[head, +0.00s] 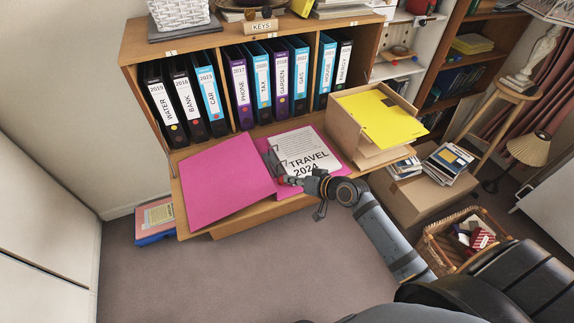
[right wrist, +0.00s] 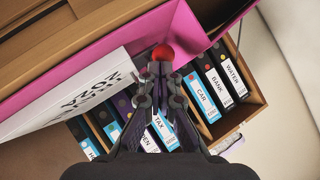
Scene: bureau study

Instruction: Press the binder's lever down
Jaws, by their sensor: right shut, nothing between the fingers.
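The pink binder lies open on the bureau's fold-down surface, with its bare pink cover (head: 225,180) to the left. A white sheet stack marked TRAVEL 2024 (head: 312,153) lies on its right half and also shows in the right wrist view (right wrist: 75,95). Dark metal rings (head: 271,160) stand at the stack's left edge. The lever's red knob (right wrist: 162,52) is just beyond my right fingertips in the right wrist view; whether they touch I cannot tell. My right gripper (head: 297,181) is shut and empty, low over the binder. My left gripper is out of view.
Labelled upright binders (head: 240,85) fill the bureau compartments behind. A wicker basket (head: 440,250) and a large carton (head: 425,190) are on the right. The carpet in front is clear.

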